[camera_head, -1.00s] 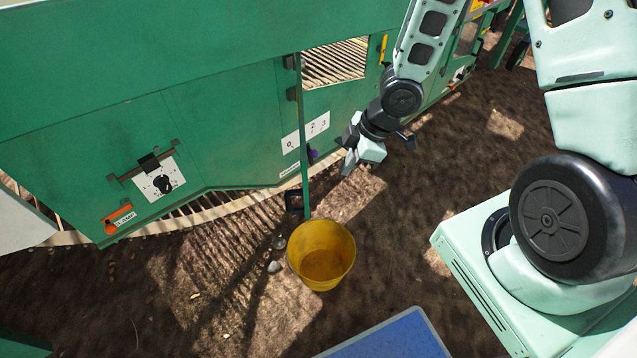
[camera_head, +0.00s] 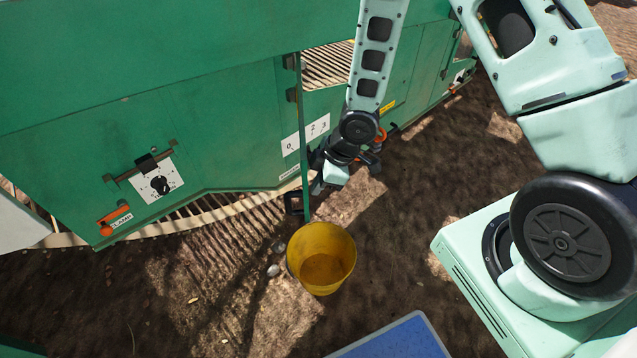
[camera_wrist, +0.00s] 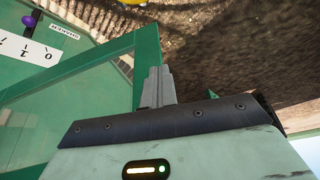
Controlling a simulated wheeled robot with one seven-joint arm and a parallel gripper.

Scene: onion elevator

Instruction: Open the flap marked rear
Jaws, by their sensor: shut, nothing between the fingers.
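No marking reading "rear" is legible, so I cannot tell which panel is that flap. A narrow green flap (camera_head: 304,140) stands out from the machine's side, seen nearly edge-on, with dark hinges above and a black square part at its lower end. My gripper (camera_head: 318,188) is shut and empty, close to the right of this flap's lower part. In the wrist view the shut fingers (camera_wrist: 157,80) lie beside the corner of a green frame (camera_wrist: 146,60). I cannot tell whether they touch it.
The green machine wall (camera_head: 90,130) bears a dial (camera_head: 160,184), an orange lever (camera_head: 118,216) and a number plate (camera_head: 318,127). A purple knob (camera_wrist: 29,20) shows in the wrist view. A yellow bucket (camera_head: 322,258) and a blue panel (camera_head: 400,340) are below. Bare soil lies right.

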